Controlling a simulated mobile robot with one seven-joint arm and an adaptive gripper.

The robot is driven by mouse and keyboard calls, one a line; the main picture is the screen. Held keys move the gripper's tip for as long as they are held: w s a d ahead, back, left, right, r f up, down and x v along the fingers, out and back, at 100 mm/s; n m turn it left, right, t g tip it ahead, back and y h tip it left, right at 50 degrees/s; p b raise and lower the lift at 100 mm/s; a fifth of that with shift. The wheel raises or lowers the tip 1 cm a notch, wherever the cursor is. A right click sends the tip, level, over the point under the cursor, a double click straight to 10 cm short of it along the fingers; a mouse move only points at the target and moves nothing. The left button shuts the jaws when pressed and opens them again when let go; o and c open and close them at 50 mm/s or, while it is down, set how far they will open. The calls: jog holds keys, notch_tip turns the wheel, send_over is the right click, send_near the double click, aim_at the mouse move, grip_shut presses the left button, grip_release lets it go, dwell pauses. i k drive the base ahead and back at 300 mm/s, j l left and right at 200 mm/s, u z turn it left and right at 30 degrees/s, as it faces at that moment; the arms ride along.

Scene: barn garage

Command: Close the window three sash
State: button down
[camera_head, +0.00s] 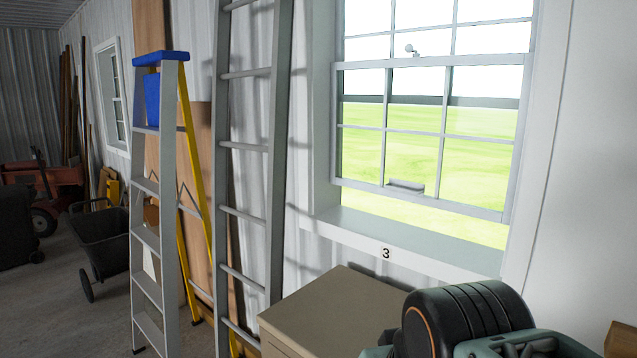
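The window with the label "3" (386,253) below its sill is at the right. Its lower sash (420,204) is raised a little. A strip of green grass shows in the gap between its bottom rail and the sill (400,233). A small grey lift handle (406,186) is on the bottom rail. A whitish latch (411,50) shows near the meeting rail. My arm shows at the lower right, below and in front of the window, apart from the sash in the picture. I cannot make out my gripper's fingers.
A tan cabinet (335,308) stands below the window. A tall grey ladder (249,145) leans on the wall left of it, beside a stepladder with a blue top (160,58). A black wheelbarrow (102,238) stands farther left. Floor (75,315) is clear at the lower left.

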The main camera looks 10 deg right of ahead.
aim_at(397, 189)
jog(key=i+j, duration=0.55)
jog(key=i, duration=0.3)
